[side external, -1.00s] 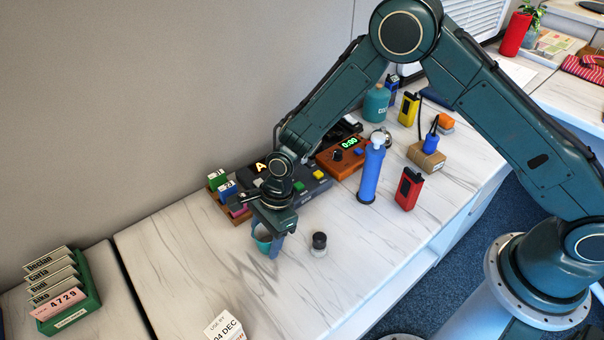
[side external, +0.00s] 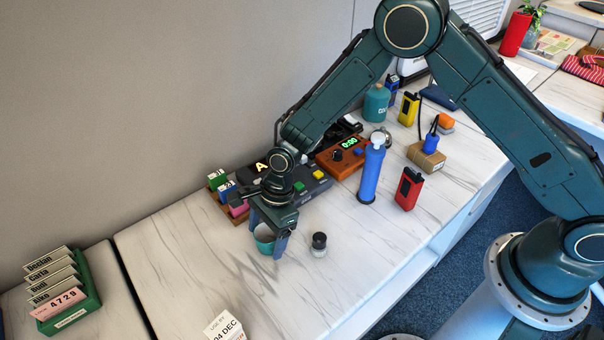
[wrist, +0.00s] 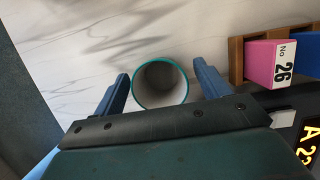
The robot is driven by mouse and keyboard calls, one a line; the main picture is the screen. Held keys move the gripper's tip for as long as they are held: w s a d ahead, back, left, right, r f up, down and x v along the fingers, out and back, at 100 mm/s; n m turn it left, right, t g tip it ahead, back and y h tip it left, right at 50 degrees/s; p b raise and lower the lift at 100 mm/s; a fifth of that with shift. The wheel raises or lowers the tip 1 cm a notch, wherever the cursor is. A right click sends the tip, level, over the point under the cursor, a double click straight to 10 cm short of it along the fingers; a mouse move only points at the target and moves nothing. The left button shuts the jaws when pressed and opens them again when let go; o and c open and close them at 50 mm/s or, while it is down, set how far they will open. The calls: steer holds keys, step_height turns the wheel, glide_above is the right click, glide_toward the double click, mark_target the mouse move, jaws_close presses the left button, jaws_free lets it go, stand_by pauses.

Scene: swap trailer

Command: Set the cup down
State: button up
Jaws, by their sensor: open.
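The cup (side external: 264,238) is teal with a pale inside and stands upright on the marbled counter, below my gripper (side external: 267,243). In the wrist view the cup (wrist: 160,86) is seen from above, its round opening facing the camera. My gripper (wrist: 162,88) is open, with one blue finger on each side of the cup. A gap shows between the cup and each finger. The cup's lower part is partly hidden by the gripper in the side view.
A small jar with a black lid (side external: 319,244) stands just right of the gripper. A wooden rack with coloured blocks (side external: 238,208) and a dark panel (side external: 307,184) lie behind. A blue cylinder (side external: 371,175) stands further right. The counter in front (side external: 290,290) is mostly clear.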

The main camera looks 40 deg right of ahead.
steer(key=v, duration=1.1)
steer(key=shift+r, duration=0.15)
stand_by(0.3)
steer(key=s+d+r+n+t, duration=0.1)
steer(key=s+d+r+n, duration=0.25)
steer(key=r, duration=0.25)
steer(key=s+d+r+n+t+h, duration=0.1)
steer(key=s+d+r+n, duration=0.1)
steer(key=d+r, duration=0.35)
steer(key=s+d+r+n+t, duration=0.1)
steer(key=s+d+r+n, duration=0.1)
steer(key=d+r+n, duration=0.3)
steer(key=s+d+r+n+t+h, duration=0.1)
steer(key=s+d+r+n, duration=0.2)
steer(key=s, duration=0.6)
steer(key=s+d+r+n+t+h, duration=0.1)
steer(key=s+d+r+n, duration=0.2)
steer(key=s+d, duration=0.3)
steer(key=s+n, duration=0.1)
steer(key=s, duration=0.1)
steer(key=shift+s+t, duration=0.3)
steer(key=shift+s, duration=0.05)
